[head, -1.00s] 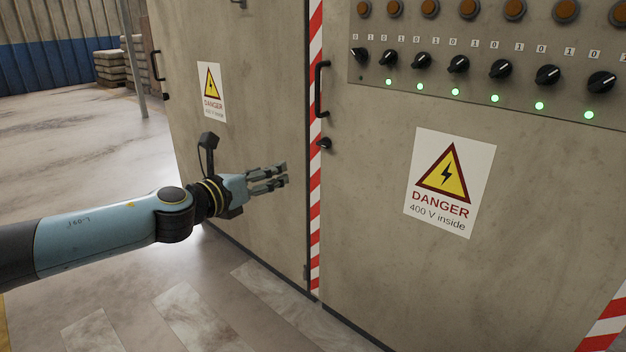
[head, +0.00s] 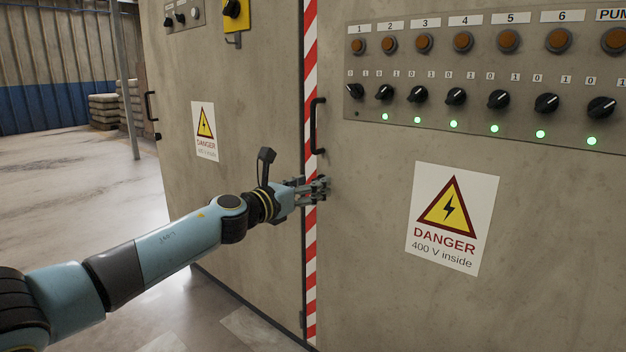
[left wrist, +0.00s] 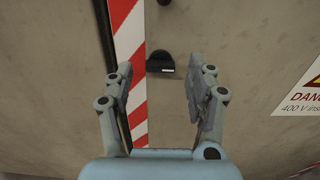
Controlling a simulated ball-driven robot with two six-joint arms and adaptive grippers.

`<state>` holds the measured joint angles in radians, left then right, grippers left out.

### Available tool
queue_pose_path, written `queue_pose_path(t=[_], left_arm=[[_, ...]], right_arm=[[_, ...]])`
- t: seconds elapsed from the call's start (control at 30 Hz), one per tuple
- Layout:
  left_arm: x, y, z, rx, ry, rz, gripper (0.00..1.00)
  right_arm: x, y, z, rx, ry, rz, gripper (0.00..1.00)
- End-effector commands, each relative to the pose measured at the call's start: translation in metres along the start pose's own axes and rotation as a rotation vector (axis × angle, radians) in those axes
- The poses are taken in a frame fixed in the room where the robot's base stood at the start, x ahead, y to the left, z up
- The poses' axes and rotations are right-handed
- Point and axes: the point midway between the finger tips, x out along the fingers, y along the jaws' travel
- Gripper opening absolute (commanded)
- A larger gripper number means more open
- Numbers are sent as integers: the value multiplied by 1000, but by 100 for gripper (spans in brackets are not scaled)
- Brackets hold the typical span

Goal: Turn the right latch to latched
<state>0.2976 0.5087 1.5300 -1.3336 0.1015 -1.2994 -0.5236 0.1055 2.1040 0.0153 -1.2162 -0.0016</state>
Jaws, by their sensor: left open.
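The right latch is a small black knob (left wrist: 161,63) with a white mark, on the right cabinet door beside the red-and-white striped edge. In the left wrist view it lies ahead, between the lines of my two fingers and apart from both. In the head view my gripper hides it. My left gripper (head: 320,187) is open and empty, reaching across the striped edge below the black door handle (head: 316,126). Its spread fingers (left wrist: 160,80) also show in the left wrist view. My right gripper is out of view.
The switch panel (head: 430,118) with several black knobs and green lamps is above right. A danger sign (head: 452,218) is on the right door, another (head: 204,131) on the left door. A yellow-and-black switch (head: 236,14) is above. Open floor lies left.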

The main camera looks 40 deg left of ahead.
Motion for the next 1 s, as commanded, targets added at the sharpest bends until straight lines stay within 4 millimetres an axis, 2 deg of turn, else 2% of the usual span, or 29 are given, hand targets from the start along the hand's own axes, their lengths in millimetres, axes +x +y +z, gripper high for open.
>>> queue_pose_path(t=[0.13,0.43,0.83,0.87,1.0], left_arm=[[12,0,-2,-1,1,0,56],[14,0,-2,0,2,-1,56],[14,0,-2,0,2,0,3],[14,0,-2,0,2,0,1],[14,0,-2,-5,2,0,1]], right_arm=[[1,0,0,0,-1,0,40],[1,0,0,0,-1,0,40],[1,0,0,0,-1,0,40],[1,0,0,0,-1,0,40],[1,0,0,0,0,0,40]])
